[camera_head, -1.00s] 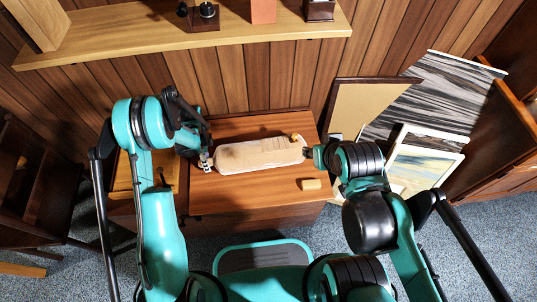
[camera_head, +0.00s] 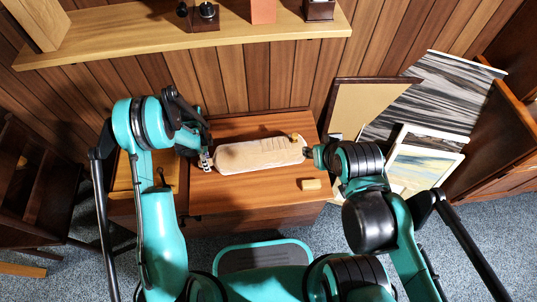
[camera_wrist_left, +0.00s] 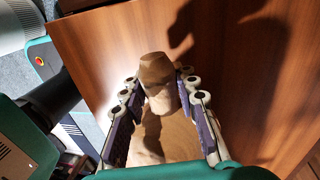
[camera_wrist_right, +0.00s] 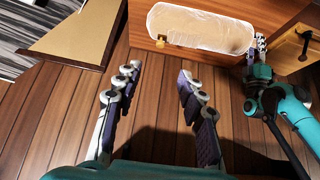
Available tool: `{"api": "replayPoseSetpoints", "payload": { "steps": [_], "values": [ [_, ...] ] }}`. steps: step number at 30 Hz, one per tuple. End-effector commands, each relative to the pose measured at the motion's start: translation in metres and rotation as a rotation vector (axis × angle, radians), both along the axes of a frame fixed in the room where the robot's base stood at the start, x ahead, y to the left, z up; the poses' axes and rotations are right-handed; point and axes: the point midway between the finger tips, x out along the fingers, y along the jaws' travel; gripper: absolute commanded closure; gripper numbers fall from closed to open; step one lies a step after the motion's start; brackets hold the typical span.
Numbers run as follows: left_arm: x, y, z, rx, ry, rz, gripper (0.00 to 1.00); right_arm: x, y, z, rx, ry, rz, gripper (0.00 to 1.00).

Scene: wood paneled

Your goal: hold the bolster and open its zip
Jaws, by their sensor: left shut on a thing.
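The bolster (camera_head: 258,155) is a long pale beige roll lying across the wooden table top. A small brass-coloured piece (camera_head: 295,138), perhaps the zip pull, shows on its far side near the right end. My left gripper (camera_head: 206,161) is at the bolster's left end. In the left wrist view its fingers are around a brown end piece (camera_wrist_left: 158,82), and it is shut on the bolster. My right gripper (camera_head: 309,153) is close to the bolster's right end. In the right wrist view (camera_wrist_right: 155,88) its fingers are apart and empty, with the bolster (camera_wrist_right: 205,30) beyond them.
A shelf (camera_head: 180,37) runs above the back. Framed pictures (camera_head: 425,160) and a board (camera_head: 362,112) lean to the right. A dark chair (camera_head: 35,190) stands at the left.

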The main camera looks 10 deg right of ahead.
Motion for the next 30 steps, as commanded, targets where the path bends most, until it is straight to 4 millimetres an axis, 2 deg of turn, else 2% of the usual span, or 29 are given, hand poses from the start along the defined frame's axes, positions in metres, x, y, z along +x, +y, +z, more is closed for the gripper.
{"api": "replayPoseSetpoints", "payload": {
  "steps": [2,3,7,11,20,26,30],
  "values": [
    [0.000,0.000,-0.001,0.000,0.000,0.000,1.00,0.000,0.000,0.000,0.000,0.000,0.000,0.60],
    [0.000,0.000,-0.001,0.000,0.000,0.000,1.00,0.000,0.000,0.000,0.000,0.000,0.000,0.65],
    [0.000,0.000,-0.001,0.000,0.000,0.000,1.00,0.002,-0.001,0.001,0.013,0.009,-0.019,1.00],
    [0.000,0.000,0.000,0.000,0.000,-0.001,1.00,0.013,-0.004,0.005,0.074,0.047,-0.100,1.00],
    [0.000,0.000,0.000,-0.001,0.001,-0.001,1.00,0.066,-0.021,0.008,0.329,0.225,-0.489,1.00],
    [0.000,0.000,0.000,0.000,0.000,-0.001,1.00,0.106,-0.036,-0.005,0.485,0.353,-0.773,1.00],
    [0.000,0.000,0.000,0.000,0.000,-0.001,1.00,0.133,-0.050,-0.022,0.580,0.442,-0.976,1.00]
  ]
}}
